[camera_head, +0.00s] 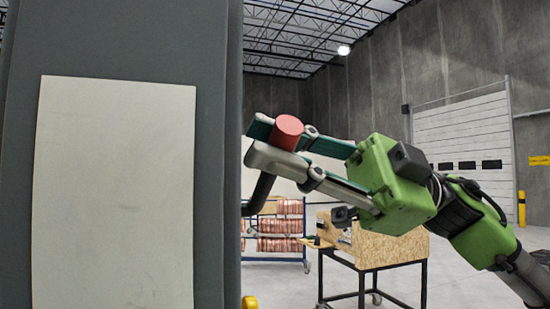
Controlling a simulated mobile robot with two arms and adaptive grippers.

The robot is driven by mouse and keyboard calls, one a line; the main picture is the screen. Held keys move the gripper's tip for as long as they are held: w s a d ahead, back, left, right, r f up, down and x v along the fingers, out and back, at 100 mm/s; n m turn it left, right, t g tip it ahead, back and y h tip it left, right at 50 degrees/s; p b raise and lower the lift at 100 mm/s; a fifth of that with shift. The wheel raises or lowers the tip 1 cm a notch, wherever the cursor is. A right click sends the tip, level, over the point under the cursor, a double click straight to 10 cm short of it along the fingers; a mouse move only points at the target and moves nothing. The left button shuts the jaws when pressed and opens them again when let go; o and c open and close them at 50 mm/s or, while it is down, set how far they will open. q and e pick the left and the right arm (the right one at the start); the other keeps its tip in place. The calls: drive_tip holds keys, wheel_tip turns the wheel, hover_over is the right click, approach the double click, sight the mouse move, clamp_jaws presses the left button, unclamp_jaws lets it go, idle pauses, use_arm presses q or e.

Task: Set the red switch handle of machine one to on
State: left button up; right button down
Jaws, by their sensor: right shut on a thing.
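The red switch handle (287,131) shows as a short red cylinder beside the right edge of the grey machine (216,190). A dark bent lever (258,193) comes out from the machine's side below it. My right gripper (262,143) reaches in from the right, with its two long fingers on either side of the red handle and shut on it. The far part of the handle is hidden behind the nearer finger. My left gripper is out of view.
A pale blank panel (113,200) covers much of the machine's front. Behind my right arm stand a wooden wheeled cart (385,247) and a rack with copper-coloured tubes (280,225). A white roller door (465,135) is in the far wall. Open floor lies at the lower right.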

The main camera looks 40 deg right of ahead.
drive_tip(key=shift+w+d+r+m+t+p, duration=0.2)
drive_tip(key=shift+w+r+m+t+p, duration=0.3)
drive_tip(key=shift+m, duration=0.7)
drive_tip(key=shift+w+r, duration=0.1)
drive_tip(key=shift+r, duration=0.15)
drive_tip(key=c, duration=1.9)
unclamp_jaws()
drive_tip(key=shift+d, duration=0.15)
drive_tip(key=shift+s+d+f, duration=0.15)
drive_tip(key=shift+s+d, duration=0.05)
drive_tip(key=shift+d, duration=0.15)
drive_tip(key=v, duration=1.1)
drive_tip(key=shift+w, duration=0.15)
